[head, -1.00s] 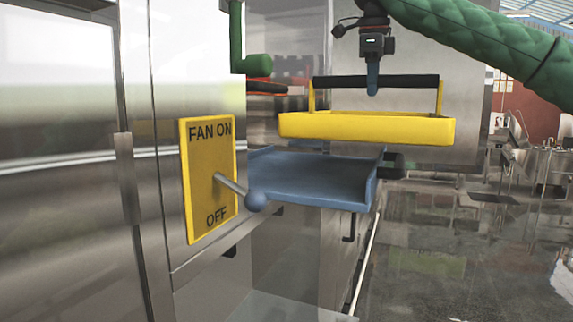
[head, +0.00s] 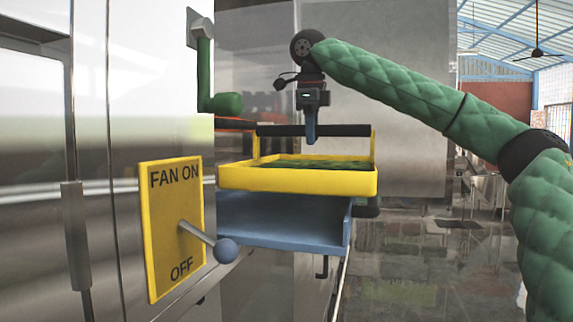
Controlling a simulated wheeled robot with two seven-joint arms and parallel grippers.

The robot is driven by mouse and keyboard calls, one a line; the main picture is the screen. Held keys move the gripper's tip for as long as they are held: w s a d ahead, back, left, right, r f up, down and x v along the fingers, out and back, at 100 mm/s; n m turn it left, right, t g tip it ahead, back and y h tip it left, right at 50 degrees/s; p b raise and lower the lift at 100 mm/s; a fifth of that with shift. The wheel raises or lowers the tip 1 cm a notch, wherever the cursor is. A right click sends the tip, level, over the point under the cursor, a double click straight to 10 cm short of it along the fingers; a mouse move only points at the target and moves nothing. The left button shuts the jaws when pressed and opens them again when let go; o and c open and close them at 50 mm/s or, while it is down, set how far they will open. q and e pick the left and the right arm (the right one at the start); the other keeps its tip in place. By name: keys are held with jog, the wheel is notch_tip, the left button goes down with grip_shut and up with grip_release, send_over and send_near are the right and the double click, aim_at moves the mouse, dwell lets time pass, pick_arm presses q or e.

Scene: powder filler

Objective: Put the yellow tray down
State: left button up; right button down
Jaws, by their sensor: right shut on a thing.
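The yellow tray (head: 297,181) has raised sides, a black handle bar across its top and something dark green inside. My right gripper (head: 311,132) is shut on the middle of the handle, and its arm comes in from the right. The tray is level and sits just over the blue shelf (head: 275,222). I cannot tell whether its underside touches the shelf. My left gripper is not in view.
A yellow fan panel (head: 168,225) with a ball-ended lever (head: 226,250) sticks out at the left front. A green pipe handle (head: 221,102) is on the steel wall behind. Open shiny floor (head: 420,270) lies to the right.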

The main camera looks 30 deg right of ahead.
jog(key=shift+w+a+f, duration=0.45)
jog(key=shift+w+a, duration=0.05)
jog(key=shift+w, duration=0.05)
jog(key=w+a+f+b, duration=0.1)
jog(key=w, duration=0.1)
jog(key=w+a+f+b, duration=0.1)
jog(key=f+b, duration=0.1)
jog(key=shift+w+a, duration=0.35)
jog(key=shift+w+a+f, duration=0.15)
jog(key=shift+w, duration=0.05)
jog(key=shift+f+b, duration=0.1)
jog(key=shift+b, duration=0.25)
jog(key=shift+s+f+b, duration=0.1)
jog(key=shift+f+b, duration=0.15)
jog(key=shift+b, duration=0.1)
notch_tip(320, 180, down, 3)
jog(key=b, duration=0.3)
jog(key=shift+r, duration=0.15)
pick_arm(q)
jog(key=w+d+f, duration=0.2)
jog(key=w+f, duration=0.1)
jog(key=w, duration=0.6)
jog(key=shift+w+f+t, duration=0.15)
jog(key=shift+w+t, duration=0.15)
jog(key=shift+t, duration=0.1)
